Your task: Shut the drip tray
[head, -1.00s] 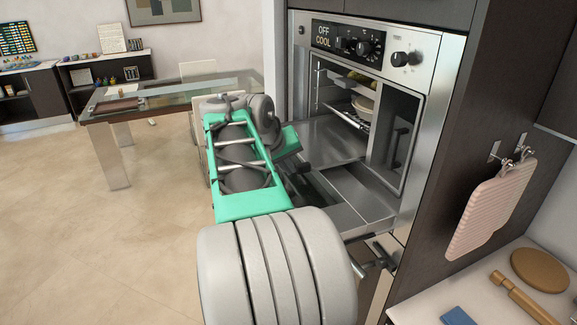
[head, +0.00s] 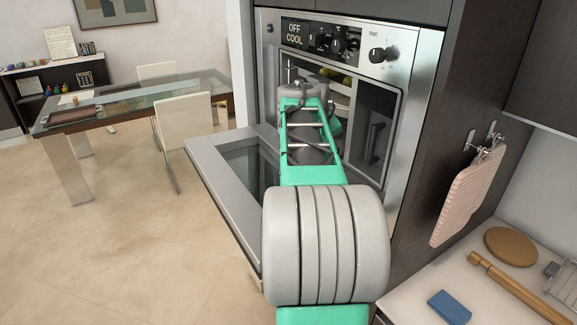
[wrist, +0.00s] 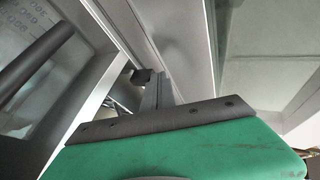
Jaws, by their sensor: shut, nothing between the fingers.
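The steel oven (head: 415,110) stands open at the right in the head view. Its door (head: 205,160), a steel frame with a dark glass pane, is lowered and sticks out to the left. I cannot make out the drip tray for certain; my arm covers the middle of the oven front and the area below. In the head view my gripper is hidden behind my arm. In the wrist view my gripper's (wrist: 150,78) dark fingers are together and empty, close to a pale metal edge. I cannot tell whether they touch it.
A dark bar handle (wrist: 38,62) shows at the left in the wrist view. A counter at lower right holds a rolling pin (head: 510,285), a round board (head: 511,246) and a blue block (head: 449,307). Floor at left is clear.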

